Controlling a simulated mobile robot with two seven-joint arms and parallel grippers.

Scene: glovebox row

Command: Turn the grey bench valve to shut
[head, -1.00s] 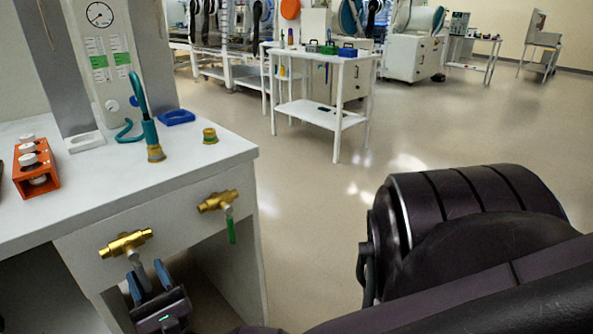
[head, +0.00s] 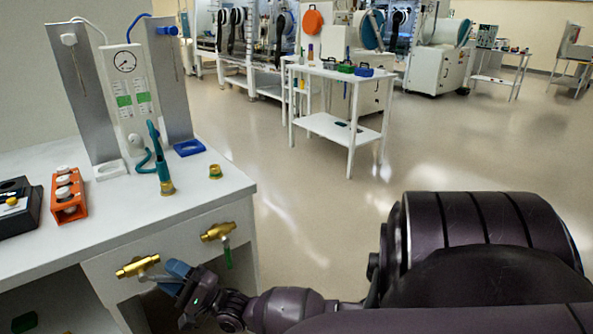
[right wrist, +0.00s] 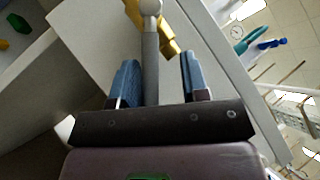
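The grey bench valve has a brass body (head: 137,266) on the bench's front panel. Its grey lever (head: 152,277) points to the right, close to level. My right gripper (head: 173,277) is at the lever's free end, coming from the right. In the right wrist view the grey lever (right wrist: 150,55) lies between the two blue fingers (right wrist: 158,82), with a gap on each side, so the gripper is open around it. The brass body also shows there (right wrist: 166,36). My left gripper is not in view.
A second brass valve (head: 217,231) with a green lever (head: 228,254) hanging down sits just right, close above my right wrist. The bench top (head: 115,215) holds an orange rack (head: 69,196), a teal-handled tool (head: 161,165) and a gauge panel (head: 125,85). Open floor lies right of the bench.

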